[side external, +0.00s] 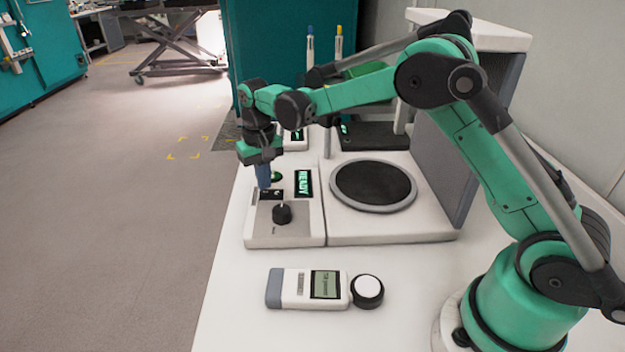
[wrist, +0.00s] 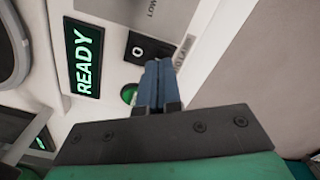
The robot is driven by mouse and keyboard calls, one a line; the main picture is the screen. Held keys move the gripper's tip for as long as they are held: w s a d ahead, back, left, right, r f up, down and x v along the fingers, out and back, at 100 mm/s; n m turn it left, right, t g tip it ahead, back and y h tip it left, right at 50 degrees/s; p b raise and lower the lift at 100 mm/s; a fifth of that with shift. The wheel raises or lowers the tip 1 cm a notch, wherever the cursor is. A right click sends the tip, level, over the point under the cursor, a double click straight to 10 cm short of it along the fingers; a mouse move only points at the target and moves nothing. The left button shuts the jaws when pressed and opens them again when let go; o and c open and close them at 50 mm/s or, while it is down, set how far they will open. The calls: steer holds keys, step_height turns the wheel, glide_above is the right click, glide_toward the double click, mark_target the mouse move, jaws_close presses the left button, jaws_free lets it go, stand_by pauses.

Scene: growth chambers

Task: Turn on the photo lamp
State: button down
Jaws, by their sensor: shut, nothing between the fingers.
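The control unit (side external: 255,232) stands on the white bench with a black rocker switch (side external: 271,194), which also shows in the wrist view (wrist: 147,48) with a "0" on it. A partly hidden label beside the switch seems to read "O LA". My gripper (side external: 264,186) points down at the switch, its blue fingers shut and empty. In the wrist view the fingertips (wrist: 153,66) overlap the switch's near edge; I cannot tell whether they touch it. A green round button or light (wrist: 128,95) sits beside the fingers. The display (wrist: 84,57) reads "READY".
A black knob (side external: 282,213) is at the panel's front. A round dark plate (side external: 373,185) lies right of the panel. A handheld meter (side external: 310,288) with a round white sensor (side external: 367,289) lies in front. More equipment (side external: 372,135) stands behind. The bench's left edge is close to the panel.

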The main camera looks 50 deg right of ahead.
mark_target(266, 192)
steer(key=shift+f, duration=0.55)
steer(key=shift+r, duration=3.55)
steer(key=shift+s+r, duration=0.1)
steer(key=shift+r, duration=0.05)
steer(key=s+r+n+t, duration=0.1)
steer(key=s+r+t, duration=0.2)
steer(key=s+r, duration=0.35)
steer(key=s+f+n+t, duration=0.2)
steer(key=s+f+t, duration=0.1)
steer(key=s, duration=0.8)
steer(key=shift+f+t, duration=0.4)
steer(key=shift+t, duration=0.2)
steer(key=shift+s, duration=0.1)
